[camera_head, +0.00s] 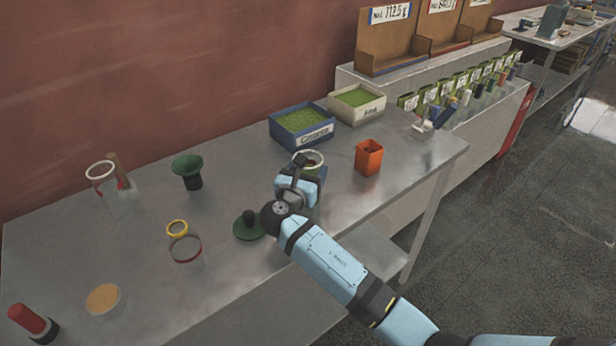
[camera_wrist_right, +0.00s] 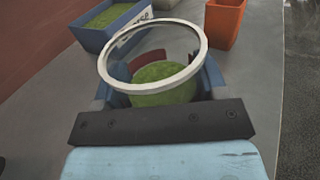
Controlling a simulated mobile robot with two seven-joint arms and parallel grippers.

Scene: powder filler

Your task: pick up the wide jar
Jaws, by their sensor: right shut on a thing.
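The wide jar (camera_head: 312,160) is clear with a white rim. It stands out from the front of the blue tray, partly hidden by my right gripper (camera_head: 303,180). In the right wrist view the same jar (camera_wrist_right: 165,88) shows its round white rim and green material within it. The gripper's blue fingers sit on both sides of the jar, below the rim, and are shut on it. Its base is hidden, so I cannot tell whether it touches the table. My left gripper is not in view.
A blue tray (camera_head: 302,138) and a white tray (camera_head: 357,117) of green material stand behind. An orange cup (camera_head: 368,157) is at the right.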

